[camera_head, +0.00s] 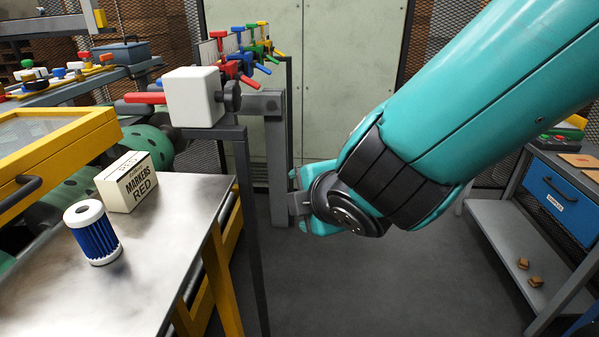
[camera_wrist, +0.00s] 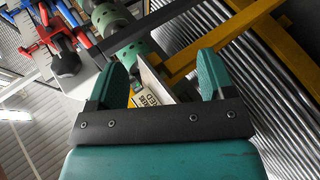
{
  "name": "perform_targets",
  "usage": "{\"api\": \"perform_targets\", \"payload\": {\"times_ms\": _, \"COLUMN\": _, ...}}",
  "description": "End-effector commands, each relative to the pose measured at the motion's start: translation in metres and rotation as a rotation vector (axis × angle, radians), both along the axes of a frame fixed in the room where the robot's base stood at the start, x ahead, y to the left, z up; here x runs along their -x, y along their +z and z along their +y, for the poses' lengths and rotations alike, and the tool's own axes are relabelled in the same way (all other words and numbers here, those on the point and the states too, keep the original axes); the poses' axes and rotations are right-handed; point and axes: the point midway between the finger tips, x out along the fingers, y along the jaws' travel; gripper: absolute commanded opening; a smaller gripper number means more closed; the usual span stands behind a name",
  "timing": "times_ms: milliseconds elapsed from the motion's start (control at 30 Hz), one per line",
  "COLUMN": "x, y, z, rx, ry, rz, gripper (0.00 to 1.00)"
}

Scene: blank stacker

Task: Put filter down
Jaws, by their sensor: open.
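The filter (camera_head: 95,234) is a blue pleated cylinder with white end caps. It stands upright on the metal tabletop (camera_head: 165,262) at the left of the head view. My gripper (camera_head: 306,201) is to the right of the table, apart from the filter, and holds nothing. In the wrist view its two teal fingers (camera_wrist: 163,82) are spread apart with nothing between them. I cannot make out the filter in the wrist view.
A box of red markers (camera_head: 126,183) stands behind the filter and also shows in the wrist view (camera_wrist: 149,99). A white block with a red handle (camera_head: 194,97) sits on a grey post beside the table. A yellow-framed panel (camera_head: 62,150) borders the table's left. A blue drawer (camera_head: 562,197) is at right.

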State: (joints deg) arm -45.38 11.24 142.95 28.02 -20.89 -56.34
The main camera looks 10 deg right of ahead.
Motion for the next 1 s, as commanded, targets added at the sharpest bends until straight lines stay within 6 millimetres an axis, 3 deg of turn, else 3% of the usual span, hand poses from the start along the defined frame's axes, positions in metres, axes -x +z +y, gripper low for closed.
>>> {"api": "perform_targets", "payload": {"times_ms": 33, "x": 0.012, "y": -0.001, "z": -0.02, "rx": -0.155, "ry": -0.154, "rz": 0.157, "gripper": 0.76}}
{"api": "perform_targets", "payload": {"times_ms": 67, "x": 0.024, "y": -0.002, "z": -0.027, "rx": -0.244, "ry": -0.242, "rz": 0.263, "gripper": 0.76}}
{"api": "perform_targets", "payload": {"times_ms": 200, "x": 0.089, "y": 0.007, "z": -0.042, "rx": -0.541, "ry": -0.57, "rz": 0.697, "gripper": 0.76}}
{"api": "perform_targets", "payload": {"times_ms": 300, "x": 0.132, "y": 0.021, "z": -0.046, "rx": -0.627, "ry": -0.722, "rz": 0.914, "gripper": 0.76}}
{"api": "perform_targets", "payload": {"times_ms": 433, "x": 0.169, "y": 0.036, "z": -0.05, "rx": -0.648, "ry": -0.833, "rz": 1.068, "gripper": 0.76}}
{"api": "perform_targets", "payload": {"times_ms": 600, "x": 0.184, "y": 0.041, "z": -0.052, "rx": -0.641, "ry": -0.876, "rz": 1.126, "gripper": 0.76}}
{"api": "perform_targets", "payload": {"times_ms": 1000, "x": 0.184, "y": 0.041, "z": -0.051, "rx": -0.64, "ry": -0.874, "rz": 1.125, "gripper": 0.76}}
